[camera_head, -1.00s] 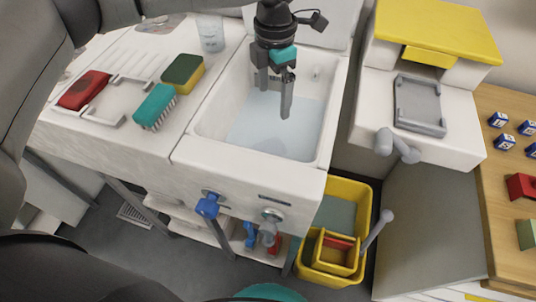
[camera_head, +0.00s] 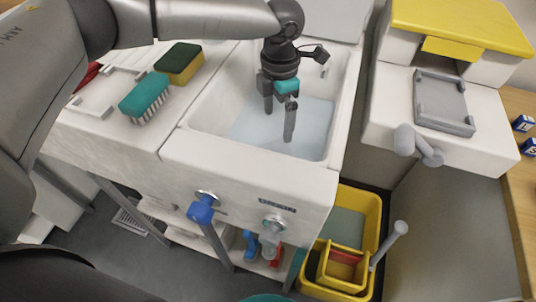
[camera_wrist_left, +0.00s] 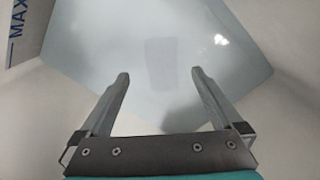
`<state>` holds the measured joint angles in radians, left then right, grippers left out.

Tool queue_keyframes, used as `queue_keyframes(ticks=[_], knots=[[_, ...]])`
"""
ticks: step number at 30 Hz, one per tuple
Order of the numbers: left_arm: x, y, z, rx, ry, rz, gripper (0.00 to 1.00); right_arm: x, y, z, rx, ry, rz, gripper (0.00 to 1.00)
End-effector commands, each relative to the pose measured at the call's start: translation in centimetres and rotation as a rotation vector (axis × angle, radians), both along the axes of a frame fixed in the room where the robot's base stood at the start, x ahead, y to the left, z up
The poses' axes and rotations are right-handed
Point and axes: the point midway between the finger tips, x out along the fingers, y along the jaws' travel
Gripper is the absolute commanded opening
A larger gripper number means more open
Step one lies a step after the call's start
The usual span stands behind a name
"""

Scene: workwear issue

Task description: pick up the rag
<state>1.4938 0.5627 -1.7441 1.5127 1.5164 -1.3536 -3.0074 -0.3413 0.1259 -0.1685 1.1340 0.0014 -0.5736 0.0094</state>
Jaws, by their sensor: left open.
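My left gripper (camera_head: 279,122) is open and empty, pointing down into the white sink (camera_head: 250,163). Its two fingers also show in the left wrist view (camera_wrist_left: 160,76), apart, with nothing between them. Pale bluish water (camera_head: 312,125) covers the sink floor. In the left wrist view a faint pale rectangle (camera_wrist_left: 158,52) shows in the water just beyond the fingertips. I cannot tell whether it is the rag or a mark or reflection. No other rag can be made out. My right gripper does not show.
A teal brush (camera_head: 145,92) and a green-yellow sponge (camera_head: 180,62) lie on the left drainboard. The sink walls surround the gripper, with a tap (camera_head: 318,55) behind. A yellow bucket (camera_head: 372,215) stands on the floor below. A grey tray (camera_head: 443,100) is at right.

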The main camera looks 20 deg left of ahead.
Motion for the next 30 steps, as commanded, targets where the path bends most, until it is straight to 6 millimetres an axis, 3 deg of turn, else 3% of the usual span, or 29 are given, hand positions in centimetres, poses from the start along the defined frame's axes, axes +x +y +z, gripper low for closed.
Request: queue_keyframes(ticks=[9, 23, 30], knots=[[-0.1, 0.0, -3.1, -0.001, 0.001, -0.001, 1.00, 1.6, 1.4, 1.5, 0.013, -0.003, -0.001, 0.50], [-0.4, 0.2, -4.7, -0.001, 0.003, 0.001, 1.00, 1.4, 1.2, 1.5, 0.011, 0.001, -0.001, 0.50], [-0.8, 0.5, -7.9, 0.000, 0.000, -0.001, 1.00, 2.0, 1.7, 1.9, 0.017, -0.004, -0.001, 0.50]])
